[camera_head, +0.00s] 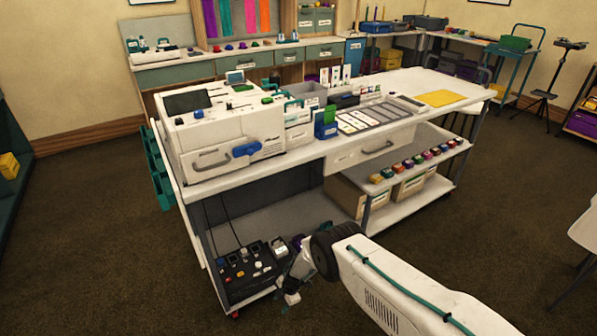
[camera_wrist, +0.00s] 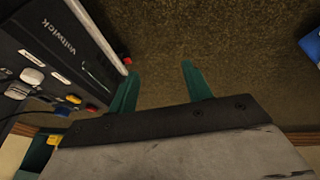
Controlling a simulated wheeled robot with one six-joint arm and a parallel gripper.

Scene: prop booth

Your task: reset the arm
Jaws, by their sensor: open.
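My gripper (camera_wrist: 160,88) is open in the wrist view, with two teal fingers spread apart and nothing between them. Behind the fingers is brown carpet. In the head view my white arm (camera_head: 385,285) reaches from the lower right toward the lower shelf of the workbench. Its wrist end is low, beside a black control box (camera_head: 248,268) with coloured buttons. The fingertips are hard to make out there. In the wrist view the control box (camera_wrist: 60,60) is close on the left of the fingers. I cannot tell whether the gripper touches it.
The workbench top (camera_head: 225,180) overhangs the lower shelf (camera_head: 300,215). A white machine (camera_head: 225,125) stands on top. A side shelf holds a row of small coloured items (camera_head: 415,160). Open carpet (camera_head: 480,240) lies to the right. A blue object (camera_wrist: 312,45) shows at the wrist view's right edge.

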